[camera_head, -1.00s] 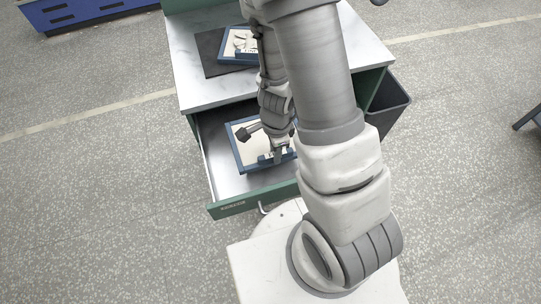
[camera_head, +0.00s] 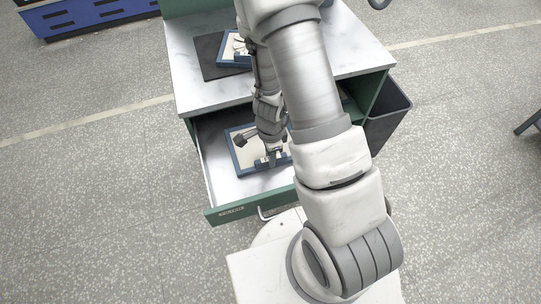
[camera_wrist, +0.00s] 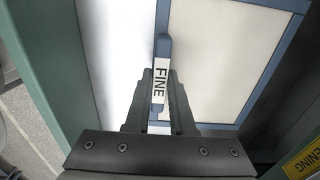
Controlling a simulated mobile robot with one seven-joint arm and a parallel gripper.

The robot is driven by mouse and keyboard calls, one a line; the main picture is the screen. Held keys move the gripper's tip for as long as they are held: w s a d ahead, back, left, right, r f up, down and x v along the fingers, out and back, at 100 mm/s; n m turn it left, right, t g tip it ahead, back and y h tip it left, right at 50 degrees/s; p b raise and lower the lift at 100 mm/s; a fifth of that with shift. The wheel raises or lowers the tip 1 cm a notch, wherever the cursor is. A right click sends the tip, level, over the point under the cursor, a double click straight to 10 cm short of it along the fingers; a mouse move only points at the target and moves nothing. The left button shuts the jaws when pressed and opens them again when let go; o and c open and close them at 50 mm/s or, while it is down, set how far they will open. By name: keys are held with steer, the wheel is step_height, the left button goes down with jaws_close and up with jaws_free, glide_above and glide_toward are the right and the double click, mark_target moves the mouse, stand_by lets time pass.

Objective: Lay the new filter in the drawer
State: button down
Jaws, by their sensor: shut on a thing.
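The filter, a cream panel in a blue frame (camera_head: 231,146), is inside the open drawer (camera_head: 246,208). My gripper (camera_head: 269,161) is shut on it at its front edge. In the wrist view my fingers (camera_wrist: 160,80) grip a blue tab labelled FINE (camera_wrist: 160,84), and the cream panel (camera_wrist: 223,60) lies beyond. The filter looks roughly flat and close to the pale drawer floor (camera_wrist: 112,50). I cannot tell whether it touches the floor. My arm hides part of the filter and the drawer's right side.
Another blue-framed filter (camera_head: 229,62) with dark marks lies on a dark mat (camera_head: 207,62) on the cabinet top (camera_head: 190,92). A dark bin (camera_head: 388,112) stands right of the cabinet. The drawer's left floor is bare.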

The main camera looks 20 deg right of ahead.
steer(key=c, duration=1.2)
jaws_free()
steer(key=shift+f, duration=0.15)
steer(key=o, duration=0.4)
steer(key=shift+o, duration=0.2)
steer(key=shift+r, duration=0.2)
